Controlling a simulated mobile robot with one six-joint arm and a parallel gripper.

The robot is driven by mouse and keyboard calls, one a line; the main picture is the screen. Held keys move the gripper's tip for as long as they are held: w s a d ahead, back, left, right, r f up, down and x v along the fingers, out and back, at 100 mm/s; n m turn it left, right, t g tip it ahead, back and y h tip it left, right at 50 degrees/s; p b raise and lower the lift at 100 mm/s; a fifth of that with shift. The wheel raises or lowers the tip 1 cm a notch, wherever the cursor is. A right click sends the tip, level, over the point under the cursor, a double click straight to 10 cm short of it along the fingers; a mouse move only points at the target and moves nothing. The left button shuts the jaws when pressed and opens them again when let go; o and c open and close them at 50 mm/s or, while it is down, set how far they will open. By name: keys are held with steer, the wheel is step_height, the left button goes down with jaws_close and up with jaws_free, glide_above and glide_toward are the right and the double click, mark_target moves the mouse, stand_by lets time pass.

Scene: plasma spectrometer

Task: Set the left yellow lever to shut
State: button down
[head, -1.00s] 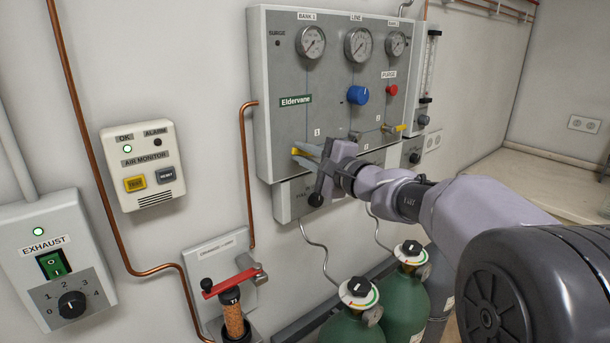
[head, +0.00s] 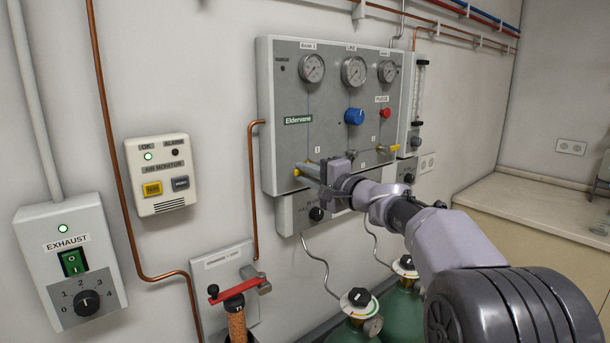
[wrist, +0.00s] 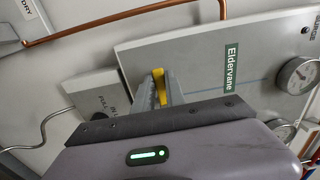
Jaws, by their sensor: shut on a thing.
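The left yellow lever (head: 296,173) is on the lower left of the grey Eldervane panel (head: 290,140). Only its yellow tip shows in the head view, at the end of my fingers. In the wrist view the yellow lever (wrist: 159,86) shows between the fingers. My gripper (head: 307,173) is shut on this lever, its fingers reaching in from the right. The lever's pivot and any position marks beside it are hidden by my gripper. The right yellow lever (head: 394,148) is at the panel's lower right, apart from my gripper.
A blue knob (head: 354,116) and a red button (head: 386,113) are above on the panel. An air monitor (head: 160,174) and an exhaust box (head: 68,267) are on the left wall.

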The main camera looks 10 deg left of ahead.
steer(key=c, duration=1.4)
jaws_free()
steer(key=v, duration=1.7)
steer(key=shift+s+d, duration=0.15)
